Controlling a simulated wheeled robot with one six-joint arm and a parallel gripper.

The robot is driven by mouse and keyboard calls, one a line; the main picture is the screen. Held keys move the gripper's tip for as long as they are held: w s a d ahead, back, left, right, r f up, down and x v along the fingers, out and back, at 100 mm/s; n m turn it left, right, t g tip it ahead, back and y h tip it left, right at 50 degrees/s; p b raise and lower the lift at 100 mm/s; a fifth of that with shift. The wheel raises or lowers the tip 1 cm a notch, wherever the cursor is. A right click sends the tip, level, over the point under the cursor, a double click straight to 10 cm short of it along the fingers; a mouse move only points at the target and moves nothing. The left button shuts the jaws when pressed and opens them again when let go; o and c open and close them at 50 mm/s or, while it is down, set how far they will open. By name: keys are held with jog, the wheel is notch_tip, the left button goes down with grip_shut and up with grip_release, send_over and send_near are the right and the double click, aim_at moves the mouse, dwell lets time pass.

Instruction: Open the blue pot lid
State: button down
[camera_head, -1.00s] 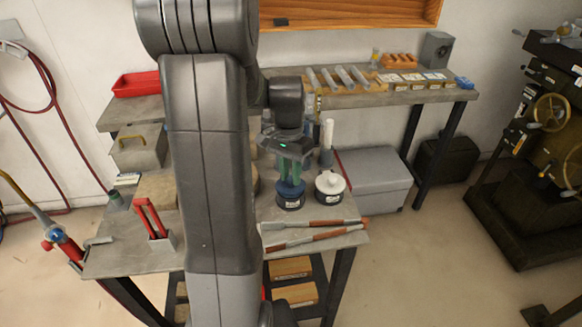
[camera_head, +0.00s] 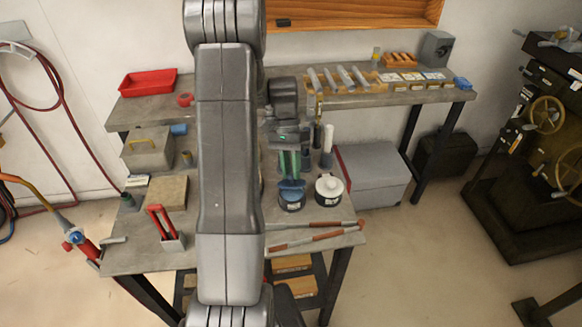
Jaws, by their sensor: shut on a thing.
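The blue pot (camera_head: 291,203) stands upright on the workbench, right of my arm. Its blue lid (camera_head: 291,185) is at the pot's mouth and looks slightly tilted; I cannot tell whether there is a gap under it. My gripper (camera_head: 290,174), with green fingers, points down from above and is shut on the lid's top. The fingers hide the lid's knob.
A white-lidded pot (camera_head: 329,187) stands close on the right. Dark cylinders stand just behind. Red-and-grey rods (camera_head: 314,234) lie along the bench's front edge. A red-handled holder (camera_head: 163,226) and a grey box (camera_head: 147,148) are on the left.

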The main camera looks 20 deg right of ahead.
jog(key=c, duration=1.2)
grip_release()
jog(key=b+v, duration=0.1)
jog(key=v, duration=1.2)
jog(key=shift+w+r, duration=0.2)
jog(key=shift+r, duration=0.1)
jog(key=shift+d, duration=0.1)
jog(key=x, duration=1.4)
jog(key=shift+p, duration=0.4)
jog(key=shift+r, duration=0.1)
